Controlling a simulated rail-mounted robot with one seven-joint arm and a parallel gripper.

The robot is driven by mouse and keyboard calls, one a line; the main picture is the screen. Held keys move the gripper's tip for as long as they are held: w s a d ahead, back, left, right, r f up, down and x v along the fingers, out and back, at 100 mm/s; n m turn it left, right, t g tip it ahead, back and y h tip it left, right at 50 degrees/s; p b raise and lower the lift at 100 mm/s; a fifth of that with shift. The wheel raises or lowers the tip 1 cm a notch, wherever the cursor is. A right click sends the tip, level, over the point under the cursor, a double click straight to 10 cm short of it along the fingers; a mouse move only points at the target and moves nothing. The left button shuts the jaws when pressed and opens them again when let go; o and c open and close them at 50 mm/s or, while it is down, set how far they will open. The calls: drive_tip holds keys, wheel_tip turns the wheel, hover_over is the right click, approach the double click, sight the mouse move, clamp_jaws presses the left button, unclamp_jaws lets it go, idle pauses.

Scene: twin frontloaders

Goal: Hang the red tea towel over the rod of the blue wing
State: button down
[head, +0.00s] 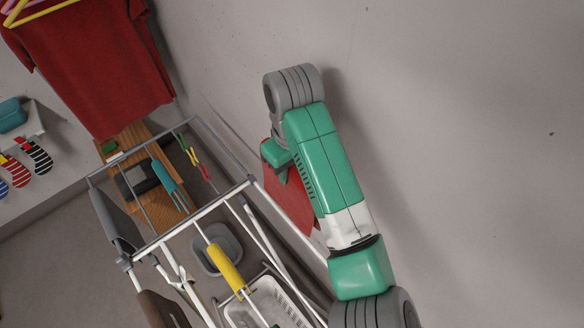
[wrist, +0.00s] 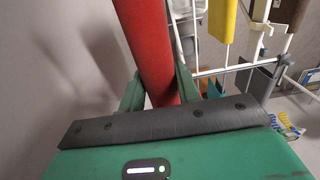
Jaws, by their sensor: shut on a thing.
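The red tea towel (head: 288,196) hangs from my gripper (head: 280,160) in the head view, beside the right side of the drying rack and close to the wall. My arm hides part of it. In the wrist view the red towel (wrist: 148,42) runs between the two green fingers of my gripper (wrist: 160,92), which is shut on it. The rack's grey-blue wing frame (head: 218,138) sticks out at the upper left of the rack, left of my gripper. The towel appears apart from its rod. How far apart is hard to tell.
A yellow cloth (head: 226,268), a grey cloth (head: 115,222) and a brown cloth (head: 162,309) hang on the rack. A grey tub (head: 218,250) and a white basket (head: 268,300) stand below. A red shirt (head: 95,70) hangs at upper left. The wall (head: 470,130) is close on the right.

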drive_tip(key=s+a, duration=0.6)
drive_tip(key=a, duration=0.1)
drive_tip(key=shift+s+a, duration=0.2)
drive_tip(key=shift+a, duration=0.15)
